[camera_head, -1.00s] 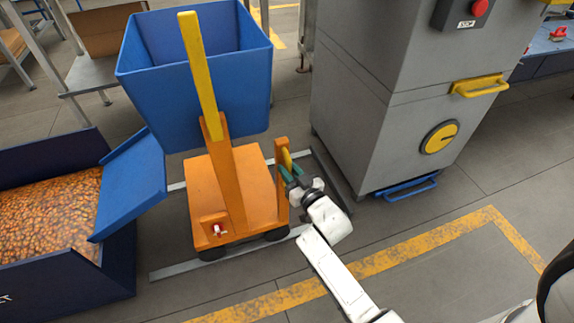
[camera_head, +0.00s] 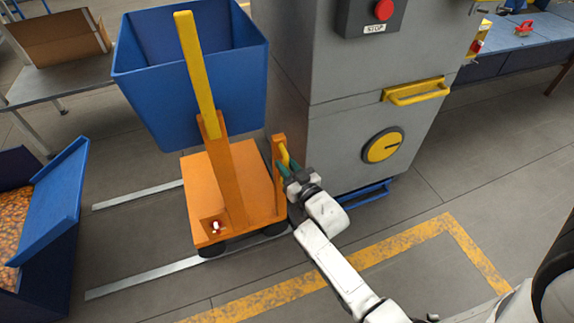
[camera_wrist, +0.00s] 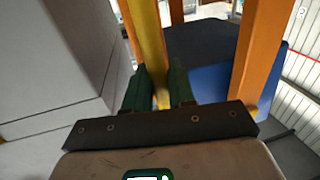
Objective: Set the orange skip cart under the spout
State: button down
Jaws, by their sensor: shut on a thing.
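The orange skip cart (camera_head: 199,190) stands on floor rails in the head view, carrying a tilted-sided blue skip (camera_head: 165,95) and a tall yellow lever (camera_head: 195,75). The cart's right side is close beside the grey machine. My gripper (camera_head: 287,168) is shut on the short yellow handle (camera_head: 284,154) at the cart's right post. The wrist view shows the green fingers on both sides of the yellow handle (camera_wrist: 147,40). I cannot make out a spout in either view. The skip's inside looks empty where it shows.
Two metal rails (camera_head: 150,283) run under the cart. The grey machine (camera_head: 345,115) has a stop button (camera_head: 383,10) and yellow knob (camera_head: 383,146). A dark blue bin (camera_head: 45,275) of amber pieces with a blue flap (camera_head: 50,205) stands left. Yellow floor marking (camera_head: 275,295) lies in front.

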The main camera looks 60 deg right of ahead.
jog(key=shift+s+d, duration=0.15)
jog(key=shift+d, duration=0.1)
jog(key=c, duration=1.1)
grip_release()
jog(key=shift+d, duration=0.2)
jog(key=shift+a, duration=0.1)
jog(key=p+v, duration=0.2)
jog(key=v, duration=0.9)
